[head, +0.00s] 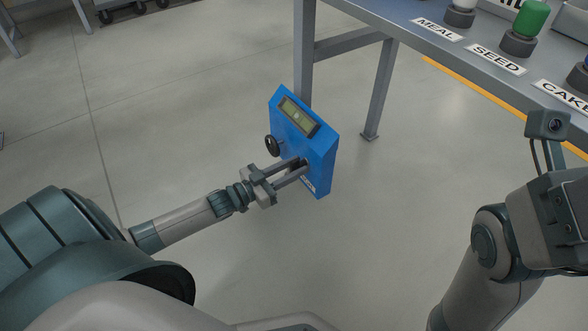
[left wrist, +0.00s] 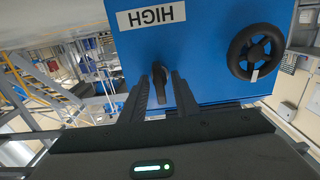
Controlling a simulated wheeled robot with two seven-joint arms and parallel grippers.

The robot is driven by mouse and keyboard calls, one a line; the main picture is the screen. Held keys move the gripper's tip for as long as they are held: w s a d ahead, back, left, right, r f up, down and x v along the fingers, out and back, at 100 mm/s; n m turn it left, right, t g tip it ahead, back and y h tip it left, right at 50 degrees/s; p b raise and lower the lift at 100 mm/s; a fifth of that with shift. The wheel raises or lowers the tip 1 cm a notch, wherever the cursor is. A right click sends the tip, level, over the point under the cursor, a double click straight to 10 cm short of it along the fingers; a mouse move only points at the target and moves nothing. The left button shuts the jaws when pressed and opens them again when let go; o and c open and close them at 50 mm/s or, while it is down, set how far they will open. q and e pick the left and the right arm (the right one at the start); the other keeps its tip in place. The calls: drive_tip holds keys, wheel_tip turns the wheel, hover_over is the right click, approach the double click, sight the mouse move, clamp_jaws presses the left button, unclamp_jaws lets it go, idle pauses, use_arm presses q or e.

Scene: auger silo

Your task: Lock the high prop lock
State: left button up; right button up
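A blue box (head: 316,150) with a small display stands beside the table leg in the head view. In the left wrist view its face (left wrist: 215,60) shows upside down, with a white HIGH label (left wrist: 152,17). Below that label in this picture is a small dark lever (left wrist: 159,84), which I take to be the high prop lock. My left gripper (head: 297,168) is at the box's lower front. In the left wrist view its fingers (left wrist: 160,98) stand apart, one on each side of the lever. I cannot tell whether they touch it. My right gripper is out of view.
A black handwheel (head: 272,146) sticks out of the box, close to my left gripper; it also shows in the left wrist view (left wrist: 256,52). A grey table (head: 400,22) with MEAL, SEED and CAKE labels stands behind to the right. The floor left of the box is clear.

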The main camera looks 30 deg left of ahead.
use_arm(q)
drive_tip(key=shift+c, duration=0.7)
clamp_jaws()
